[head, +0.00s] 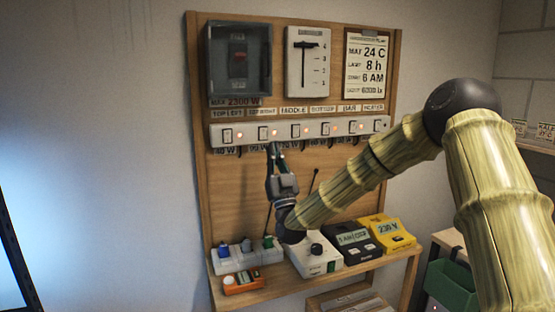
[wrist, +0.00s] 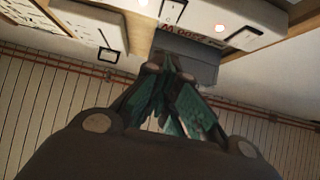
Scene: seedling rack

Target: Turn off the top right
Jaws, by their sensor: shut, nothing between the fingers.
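A white switch strip (head: 318,131) runs across the wooden board, with several rocker switches and small glowing orange-red lights. The second switch from the left (head: 263,133) sits under a label that is hard to read, between "TOP LEFT" and "MIDDLE"; a light (head: 274,132) glows just right of it. My gripper (head: 273,147) is shut and empty, pointing up, with its tips close to the strip's lower edge below this switch. I cannot tell whether they touch. In the wrist view, my closed fingertips (wrist: 174,66) are near the strip, where two lights glow.
Above the strip are a dark breaker box (head: 239,62), a white slider panel (head: 307,62) and a notice (head: 366,64). Below, a shelf holds a power strip (head: 247,257), a white knob unit (head: 315,256), a black meter (head: 354,241) and a yellow meter (head: 387,231).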

